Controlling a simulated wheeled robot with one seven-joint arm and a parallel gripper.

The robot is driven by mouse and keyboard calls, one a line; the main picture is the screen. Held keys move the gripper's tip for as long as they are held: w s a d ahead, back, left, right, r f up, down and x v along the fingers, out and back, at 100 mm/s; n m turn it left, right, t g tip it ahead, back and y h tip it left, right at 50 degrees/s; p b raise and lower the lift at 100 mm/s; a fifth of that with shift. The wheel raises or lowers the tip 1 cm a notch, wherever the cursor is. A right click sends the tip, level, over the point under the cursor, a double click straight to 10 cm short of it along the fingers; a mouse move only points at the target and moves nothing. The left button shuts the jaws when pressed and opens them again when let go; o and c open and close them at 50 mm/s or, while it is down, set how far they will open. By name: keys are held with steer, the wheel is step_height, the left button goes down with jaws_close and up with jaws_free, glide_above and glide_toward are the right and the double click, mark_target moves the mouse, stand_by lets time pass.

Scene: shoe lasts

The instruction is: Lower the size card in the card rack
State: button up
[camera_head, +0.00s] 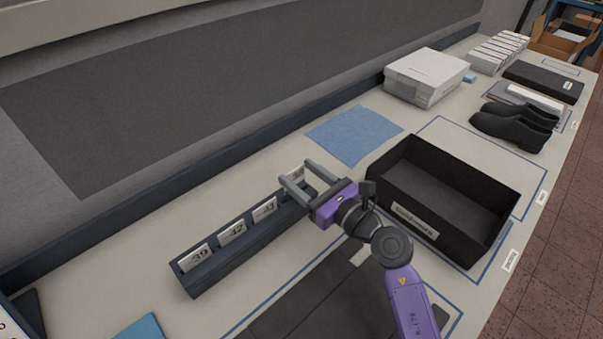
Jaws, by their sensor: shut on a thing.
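The card rack (232,262) is a long dark slotted block lying diagonally on the bench, left of centre. Three white number cards stand in its slots: one reading 39 (195,257), one that looks like 42 (232,233) and one that looks like 41 (265,209). My gripper (297,174) is over the rack's far right end, with its two grey fingers pointing up and left. It is shut on a white size card (292,173), which shows between the fingers. The fingers and purple gripper body hide part of this card and the rack end, so I cannot tell how deep the card sits.
A black open box (452,176) stands close to the right of my gripper. A blue cloth (353,134) lies flat behind it. A white shoebox (428,77), black shoes (513,124) and stacked small white boxes (497,53) are farther back. Dark mats lie in front of the rack.

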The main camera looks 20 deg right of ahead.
mark_target(295, 181)
steer(key=shift+f, duration=0.2)
steer(key=shift+f+b, duration=0.9)
steer(key=shift+b, duration=0.3)
steer(key=shift+f+b, duration=0.35)
steer(key=shift+f, duration=0.3)
steer(key=o, duration=1.4)
